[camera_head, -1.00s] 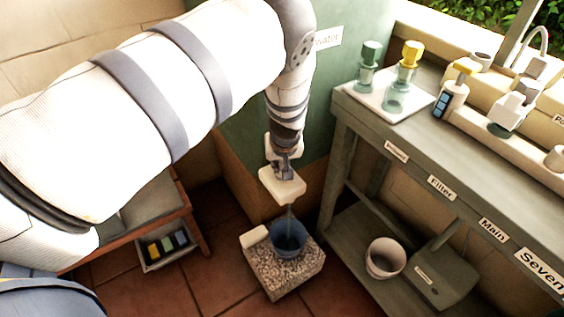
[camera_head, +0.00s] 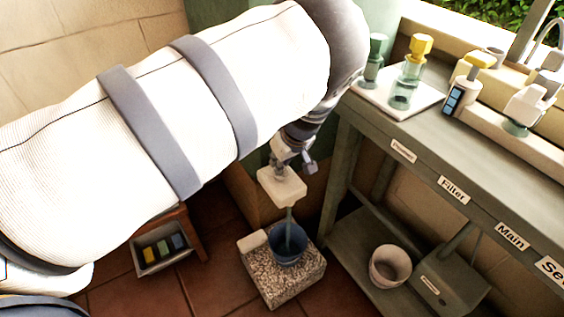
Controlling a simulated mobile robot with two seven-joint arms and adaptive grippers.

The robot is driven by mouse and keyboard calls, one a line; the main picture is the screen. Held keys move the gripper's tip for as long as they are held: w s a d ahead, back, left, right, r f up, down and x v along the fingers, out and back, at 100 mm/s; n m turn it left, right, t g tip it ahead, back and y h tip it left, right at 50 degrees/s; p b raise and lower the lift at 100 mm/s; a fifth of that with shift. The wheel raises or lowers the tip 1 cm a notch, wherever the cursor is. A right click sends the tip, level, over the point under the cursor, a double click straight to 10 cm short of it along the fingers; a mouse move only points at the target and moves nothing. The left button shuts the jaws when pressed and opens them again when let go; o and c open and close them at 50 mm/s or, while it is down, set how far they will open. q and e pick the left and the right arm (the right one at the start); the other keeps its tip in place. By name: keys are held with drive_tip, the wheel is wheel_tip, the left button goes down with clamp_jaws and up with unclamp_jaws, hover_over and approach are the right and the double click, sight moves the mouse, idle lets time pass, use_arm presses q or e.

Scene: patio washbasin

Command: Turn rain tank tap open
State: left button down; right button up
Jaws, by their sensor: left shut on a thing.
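The green rain tank (camera_head: 207,11) stands at the back, mostly hidden behind my left arm. Its pale tap block (camera_head: 282,187) juts out low in front of it. My left gripper (camera_head: 291,160) is at the top of this tap and shut on its handle, which is mostly hidden by the fingers. A thin greenish-blue stream (camera_head: 289,214) runs from under the tap block down into the blue bucket (camera_head: 288,246). The bucket stands upright on a speckled stone block (camera_head: 285,283). My right gripper is not in view.
A grey-green bench (camera_head: 425,150) with labels is at the right, with glass vessels on a white board (camera_head: 395,98). A pale pot (camera_head: 390,266) stands on its lower shelf.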

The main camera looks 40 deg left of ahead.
use_arm(q)
drive_tip(key=shift+d+f, duration=0.1)
drive_tip(key=c, duration=1.6)
unclamp_jaws()
drive_tip(key=shift+r, duration=0.3)
drive_tip(key=v, duration=1.1)
drive_tip(key=shift+d+r, duration=0.2)
drive_tip(key=shift+r, duration=0.05)
